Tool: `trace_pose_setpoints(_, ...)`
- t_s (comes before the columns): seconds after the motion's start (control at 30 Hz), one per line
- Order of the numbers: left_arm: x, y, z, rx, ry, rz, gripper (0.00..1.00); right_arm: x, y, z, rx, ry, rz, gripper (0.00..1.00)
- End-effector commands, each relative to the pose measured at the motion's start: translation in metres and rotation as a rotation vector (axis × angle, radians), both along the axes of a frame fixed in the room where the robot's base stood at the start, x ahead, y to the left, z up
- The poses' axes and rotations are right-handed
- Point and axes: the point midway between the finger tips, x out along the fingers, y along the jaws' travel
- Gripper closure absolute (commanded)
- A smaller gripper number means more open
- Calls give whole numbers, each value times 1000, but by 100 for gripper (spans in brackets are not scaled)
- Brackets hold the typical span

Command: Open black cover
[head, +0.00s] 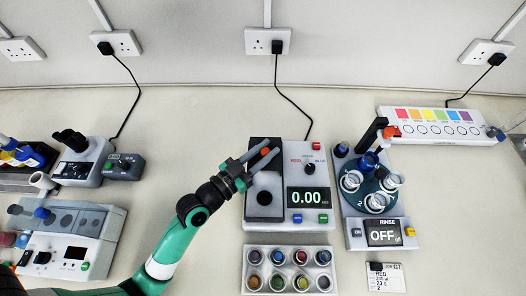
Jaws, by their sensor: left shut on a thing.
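The black cover (263,213) is a dark rectangular panel on the left part of a white meter (308,221). A round darker spot shows on its lower half. A small orange-red knob (265,151) sits near its upper end. My left gripper (266,158) reaches in from the lower left over the panel, with its grey fingers on either side of the knob and shut on it. The fingers hide part of the panel, and I cannot tell if the cover is lifted. My right gripper is not in view.
The meter shows 0.00. A tray of several coloured pots (246,270) stands just below it. A rinse unit (355,232) with glass vessels stands close on the right, reading OFF. Other devices (85,250) stand at the left. A colour strip (440,113) lies at the back right.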

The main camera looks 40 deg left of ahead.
Motion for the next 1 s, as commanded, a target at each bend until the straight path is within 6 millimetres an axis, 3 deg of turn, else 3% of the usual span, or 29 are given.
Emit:
trace_pose_setpoints(0.27, 0, 1, 1, 0, -3, 3, 100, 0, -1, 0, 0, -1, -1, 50)
trace_pose_setpoints(0.3, 0, 1, 1, 0, -3, 2, 64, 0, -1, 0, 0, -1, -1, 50)
trace_pose_setpoints(0.47, 0, 1, 1, 0, -3, 2, 38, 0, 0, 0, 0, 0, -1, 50)
trace_pose_setpoints(0.87, -1, 1, 1, 0, -2, 2, 38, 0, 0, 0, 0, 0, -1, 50)
trace_pose_setpoints(1.0, -14, 1, -1, -2, -1, 3, 38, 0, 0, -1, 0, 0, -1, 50)
